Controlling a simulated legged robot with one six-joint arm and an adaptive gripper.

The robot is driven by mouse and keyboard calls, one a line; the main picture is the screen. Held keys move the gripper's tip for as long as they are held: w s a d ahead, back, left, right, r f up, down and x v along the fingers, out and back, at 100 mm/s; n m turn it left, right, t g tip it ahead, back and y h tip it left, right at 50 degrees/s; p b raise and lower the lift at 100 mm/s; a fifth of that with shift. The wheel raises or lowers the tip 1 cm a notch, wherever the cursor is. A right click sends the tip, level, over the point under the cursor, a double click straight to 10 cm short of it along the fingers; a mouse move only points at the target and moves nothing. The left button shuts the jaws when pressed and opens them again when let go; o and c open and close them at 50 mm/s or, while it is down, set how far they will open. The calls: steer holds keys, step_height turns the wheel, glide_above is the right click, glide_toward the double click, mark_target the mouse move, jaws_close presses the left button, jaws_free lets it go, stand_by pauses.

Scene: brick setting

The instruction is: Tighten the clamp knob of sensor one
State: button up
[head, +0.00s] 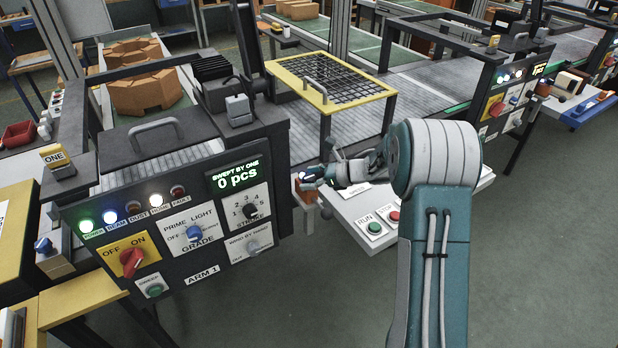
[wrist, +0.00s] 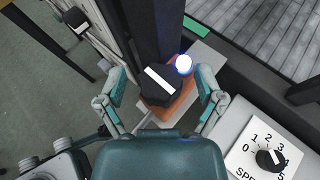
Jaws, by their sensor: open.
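A black knob (wrist: 158,82) with a white bar across its top shows in the wrist view. It sits on an orange block (wrist: 180,108) beside a dark post, next to a glowing blue-white lamp (wrist: 183,65). I cannot read a label naming this sensor. My gripper (wrist: 162,86) is open, with one finger on each side of the knob; I cannot tell whether they touch it. The knob is not clear there.
A white panel (head: 345,207) with RUN (head: 374,228) and STOP (head: 394,216) buttons lies beside my arm. A speed dial (wrist: 270,158) is close to the right finger. The ARM 1 control box (head: 175,235) stands left. Open floor lies at right.

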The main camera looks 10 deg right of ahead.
steer(key=c, duration=1.2)
steer(key=shift+o, duration=0.2)
steer(key=shift+m+t, duration=0.3)
steer(key=shift+t, duration=0.1)
steer(key=m+t+h, duration=0.3)
steer(key=m, duration=0.1)
steer(key=shift+t+h, duration=0.3)
steer(key=shift+h, duration=0.1)
steer(key=shift+m+t+h, duration=0.6)
steer(key=shift+m+h, duration=0.8)
steer(key=shift+m+t+h, duration=0.6)
steer(key=shift+m+h, duration=1.1)
steer(key=shift+h, duration=0.1)
steer(key=o, duration=1.2)
steer(key=shift+c, duration=0.2)
